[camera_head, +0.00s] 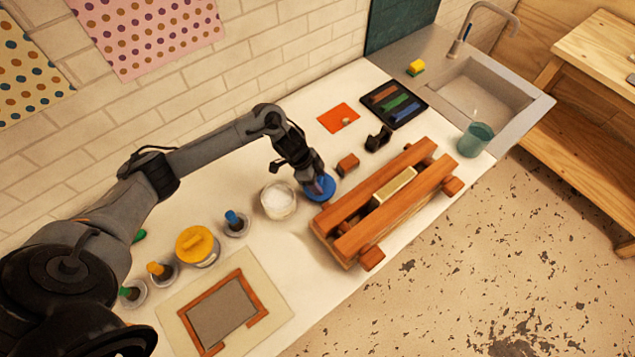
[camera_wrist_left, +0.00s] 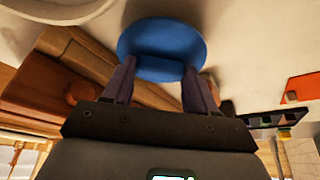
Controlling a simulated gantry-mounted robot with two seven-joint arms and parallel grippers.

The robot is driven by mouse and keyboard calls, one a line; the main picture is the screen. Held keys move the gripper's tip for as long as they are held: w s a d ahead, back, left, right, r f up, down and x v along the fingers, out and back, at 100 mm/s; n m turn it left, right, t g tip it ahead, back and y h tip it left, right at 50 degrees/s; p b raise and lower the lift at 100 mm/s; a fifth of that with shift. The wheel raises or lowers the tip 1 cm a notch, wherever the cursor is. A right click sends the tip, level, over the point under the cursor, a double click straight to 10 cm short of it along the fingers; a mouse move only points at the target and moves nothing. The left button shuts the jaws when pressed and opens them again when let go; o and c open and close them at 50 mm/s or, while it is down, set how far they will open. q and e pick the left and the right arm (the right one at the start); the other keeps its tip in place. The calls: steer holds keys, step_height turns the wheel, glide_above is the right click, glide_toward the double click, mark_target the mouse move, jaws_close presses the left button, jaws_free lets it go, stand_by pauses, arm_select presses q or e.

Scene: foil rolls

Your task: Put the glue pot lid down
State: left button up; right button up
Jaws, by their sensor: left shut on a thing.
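The blue glue pot lid (camera_head: 321,188) is in my left gripper (camera_head: 312,181), just right of the open pot in the head view. It also shows as a blue disc (camera_wrist_left: 160,45) between the two fingers in the left wrist view (camera_wrist_left: 158,85). The left gripper is shut on the lid, low over the white counter; I cannot tell whether the lid touches the counter. The open glue pot (camera_head: 278,200) stands upright with white contents. My right gripper is not in view.
The wooden press (camera_head: 385,200) stands close right of the lid. A small brown block (camera_head: 347,164) and a black holder (camera_head: 378,139) lie behind it. A yellow-lidded pot (camera_head: 197,246) and a blue-handled tool in a cup (camera_head: 235,222) stand left. An orange card (camera_head: 338,117) lies farther back.

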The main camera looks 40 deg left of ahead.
arm_select(q)
step_height(320, 180, down, 2)
steer(key=shift+f, duration=0.1)
steer(key=o, duration=1)
steer(key=shift+o, duration=0.2)
steer(key=shift+r, duration=0.3)
steer(key=v, duration=1.1)
steer(key=shift+r+p, duration=0.35)
steer(key=shift+s+a, duration=0.1)
